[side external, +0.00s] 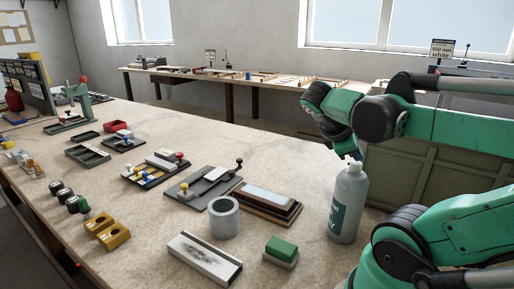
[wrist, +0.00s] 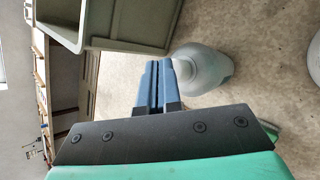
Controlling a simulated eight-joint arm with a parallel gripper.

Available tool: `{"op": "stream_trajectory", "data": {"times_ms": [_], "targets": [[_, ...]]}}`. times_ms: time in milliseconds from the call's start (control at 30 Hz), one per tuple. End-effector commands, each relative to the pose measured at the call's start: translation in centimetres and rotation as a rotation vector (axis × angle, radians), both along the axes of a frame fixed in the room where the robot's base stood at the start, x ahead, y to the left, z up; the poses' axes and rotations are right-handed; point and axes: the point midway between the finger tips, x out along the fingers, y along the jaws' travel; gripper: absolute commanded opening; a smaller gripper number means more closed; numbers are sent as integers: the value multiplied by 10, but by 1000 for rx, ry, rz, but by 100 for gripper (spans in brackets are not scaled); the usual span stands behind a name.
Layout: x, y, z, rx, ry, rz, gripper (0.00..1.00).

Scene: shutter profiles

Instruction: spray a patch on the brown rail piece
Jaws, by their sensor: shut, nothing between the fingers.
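A grey-white spray bottle (side external: 348,205) with a dark label stands upright on the table near my arm. It also shows in the wrist view (wrist: 210,68), right beside my fingers. My gripper (wrist: 152,66) is shut and empty, its two blue fingers pressed together. In the side view it is above the bottle's top, where its fingertips are hard to make out. A brown piece (side external: 268,211) with a pale top lies left of the bottle; I cannot tell for sure that it is the rail piece. A pale profile (side external: 205,259) with a dark smudge lies nearer the front.
A grey ring (side external: 224,217) and a green-topped block (side external: 281,249) stand near the bottle. Yellow blocks (side external: 108,231), fixtures and trays (side external: 87,155) fill the left of the table. A grey-green crate (wrist: 120,28) is close beside the fingers in the wrist view.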

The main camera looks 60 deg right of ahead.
Motion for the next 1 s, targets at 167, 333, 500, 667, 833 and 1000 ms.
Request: {"op": "stream_trajectory", "data": {"times_ms": [167, 333, 500, 667, 833, 1000], "targets": [[0, 0, 5, 0, 0, 0, 0], [0, 0, 5, 0, 0, 0, 0], [0, 0, 16, 0, 0, 0, 0], [0, 0, 34, 0, 0, 0, 0], [0, 0, 52, 0, 0, 0, 0], [0, 0, 63, 0, 0, 0, 0]]}}
